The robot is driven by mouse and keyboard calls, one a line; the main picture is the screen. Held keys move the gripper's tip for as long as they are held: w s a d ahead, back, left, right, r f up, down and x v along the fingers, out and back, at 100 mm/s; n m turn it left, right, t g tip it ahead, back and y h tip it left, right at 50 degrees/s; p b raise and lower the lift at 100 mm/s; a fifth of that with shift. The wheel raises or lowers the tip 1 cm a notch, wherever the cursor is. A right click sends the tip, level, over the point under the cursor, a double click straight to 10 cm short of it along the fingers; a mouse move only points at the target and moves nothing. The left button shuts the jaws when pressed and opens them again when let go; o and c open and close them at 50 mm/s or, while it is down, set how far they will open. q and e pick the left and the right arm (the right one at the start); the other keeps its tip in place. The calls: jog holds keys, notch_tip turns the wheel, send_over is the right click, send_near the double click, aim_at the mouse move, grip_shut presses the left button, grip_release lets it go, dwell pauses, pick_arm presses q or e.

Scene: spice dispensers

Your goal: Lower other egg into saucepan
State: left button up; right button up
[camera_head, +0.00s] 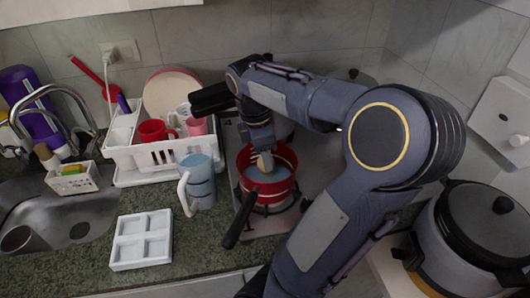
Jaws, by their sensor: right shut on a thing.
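A red saucepan (247,183) with a dark handle pointing toward the front left stands on the cooktop. It seems to hold greyish-blue liquid. My right gripper (265,152) points down over the saucepan and is shut on a small tan egg (265,163). The egg is at about the height of the saucepan's rim, inside its opening as seen from above. Whether it touches the liquid I cannot tell. No other egg can be made out in the saucepan. My left gripper is not in view.
A blue pitcher (200,186) stands just left of the saucepan. A white empty tray (142,240) lies on the front counter. A white dish rack (126,160) with cups stands behind. The sink (50,228) is at left, a rice cooker (462,240) at right.

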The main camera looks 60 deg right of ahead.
aim_at(260, 158)
jog(key=shift+f+b, duration=0.55)
jog(key=shift+f, duration=0.3)
dwell(0.4)
jog(key=o, duration=1.1)
jog(key=shift+c, duration=0.2)
jog(key=r, duration=0.5)
jog(key=w+r, duration=0.1)
jog(key=r, duration=0.1)
jog(key=shift+a+r+p, duration=0.35)
jog(key=shift+a+p, duration=0.05)
jog(key=shift+s, duration=0.1)
